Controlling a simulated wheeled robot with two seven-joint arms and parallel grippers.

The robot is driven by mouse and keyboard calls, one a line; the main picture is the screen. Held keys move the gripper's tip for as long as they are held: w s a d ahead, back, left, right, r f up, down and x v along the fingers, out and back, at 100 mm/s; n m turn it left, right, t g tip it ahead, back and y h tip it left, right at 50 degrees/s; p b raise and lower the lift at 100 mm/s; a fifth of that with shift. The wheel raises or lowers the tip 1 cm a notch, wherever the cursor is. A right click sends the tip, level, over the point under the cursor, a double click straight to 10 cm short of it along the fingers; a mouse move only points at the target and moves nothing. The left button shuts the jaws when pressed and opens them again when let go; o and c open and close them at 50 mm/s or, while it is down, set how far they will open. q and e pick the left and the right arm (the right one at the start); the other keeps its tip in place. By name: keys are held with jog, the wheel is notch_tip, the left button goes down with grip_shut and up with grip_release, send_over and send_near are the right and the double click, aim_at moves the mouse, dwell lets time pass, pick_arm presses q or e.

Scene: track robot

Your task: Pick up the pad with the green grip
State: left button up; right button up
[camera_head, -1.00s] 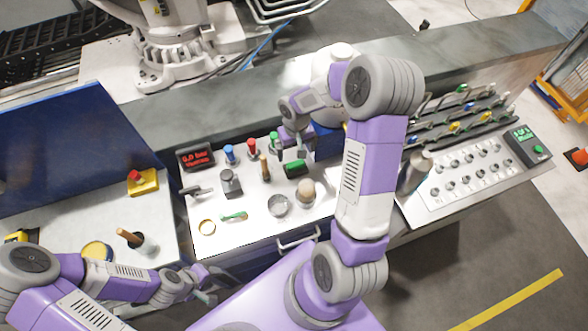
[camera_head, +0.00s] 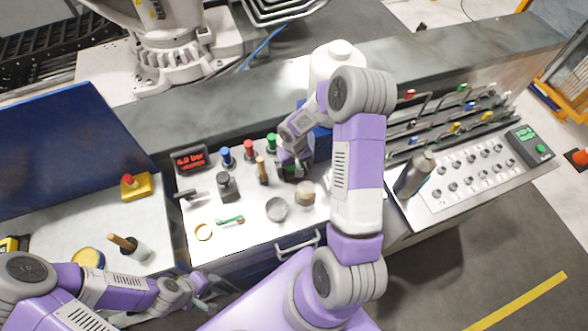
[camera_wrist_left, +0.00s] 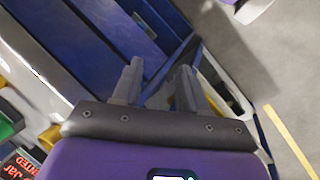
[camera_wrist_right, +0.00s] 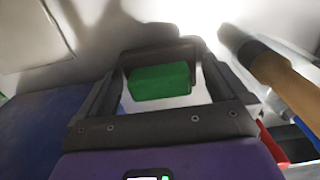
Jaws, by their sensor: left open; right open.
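The pad's green grip (camera_wrist_right: 160,82) shows in the right wrist view between the two fingers of my right gripper (camera_wrist_right: 160,72). A dark frame surrounds the grip there. The jaws are open, with a gap visible on each side of the grip. In the head view my right gripper (camera_head: 293,168) is low over the panel and mostly hides the pad. My left gripper (camera_head: 203,299) is open and empty in front of the panel's near edge. Its spread fingers (camera_wrist_left: 158,75) show in the left wrist view.
A wooden-handled tool (camera_wrist_right: 285,80) stands close to the right gripper. Blue, red and green-topped parts (camera_head: 250,150) stand behind it. A round metal cup (camera_head: 277,209) and a round tan knob (camera_head: 305,194) are in front. A grey bottle (camera_head: 414,174) is to the right.

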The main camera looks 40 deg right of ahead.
jog(key=c, duration=0.9)
jog(key=shift+o, duration=0.2)
jog(key=shift+r, duration=0.15)
notch_tip(320, 180, up, 18)
jog(key=p, duration=0.1)
jog(key=o, duration=0.4)
jog(key=c, duration=0.3)
jog(key=shift+s, duration=0.1)
